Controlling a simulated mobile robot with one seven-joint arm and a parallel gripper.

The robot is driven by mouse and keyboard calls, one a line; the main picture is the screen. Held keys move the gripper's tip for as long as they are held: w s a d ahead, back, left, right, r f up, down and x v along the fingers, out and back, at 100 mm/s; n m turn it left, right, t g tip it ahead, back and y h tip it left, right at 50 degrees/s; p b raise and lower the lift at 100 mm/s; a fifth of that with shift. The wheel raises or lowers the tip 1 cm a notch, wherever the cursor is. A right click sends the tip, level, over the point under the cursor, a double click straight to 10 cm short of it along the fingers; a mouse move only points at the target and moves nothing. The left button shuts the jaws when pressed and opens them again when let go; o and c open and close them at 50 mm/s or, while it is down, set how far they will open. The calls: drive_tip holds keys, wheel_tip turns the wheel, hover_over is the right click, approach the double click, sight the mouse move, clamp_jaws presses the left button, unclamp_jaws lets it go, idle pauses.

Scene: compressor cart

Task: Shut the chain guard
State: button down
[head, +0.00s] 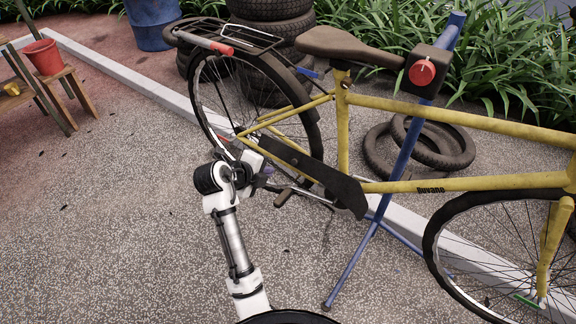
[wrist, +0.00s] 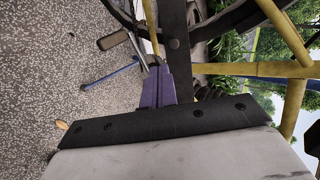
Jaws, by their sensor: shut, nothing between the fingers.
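The chain guard (head: 312,166) is a long dark plate on the near side of the yellow bicycle (head: 446,184). It slopes from the rear wheel hub down to the crank area. I cannot tell how far open it stands. My gripper (head: 267,172) is beside the guard's rear, lower edge, partly hidden by my wrist. In the wrist view my purple fingers (wrist: 158,86) are shut and empty. The guard (wrist: 175,40) shows there as a dark strip with a round bolt, just right of the fingers. Whether they touch it is unclear.
A crank and pedal (head: 284,197) stick out below the guard. The blue stand (head: 386,188) holds the bicycle, with a splayed leg on the ground. Loose tyres (head: 440,150) and a tyre stack (head: 270,12) lie behind.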

sight(294, 172)
drive_tip(key=p+x, duration=0.3)
drive_tip(key=x, duration=1)
drive_tip(key=shift+r, duration=0.1)
drive_tip(key=shift+b, duration=0.45)
drive_tip(key=w+f+t+h+b, duration=0.1)
drive_tip(key=b, duration=0.7)
drive_tip(key=d+f+t+h+b, duration=0.1)
drive_tip(key=t+b, duration=0.1)
drive_tip(key=b, duration=0.6)
drive_tip(key=w+f+t+h+b, duration=0.1)
drive_tip(key=f+b, duration=0.1)
drive_tip(key=b, duration=0.7)
drive_tip(key=shift+w+d, duration=0.3)
drive_tip(key=shift+d, duration=0.1)
drive_tip(key=shift+w+d+r+b, duration=0.1)
drive_tip(key=shift+b, duration=0.35)
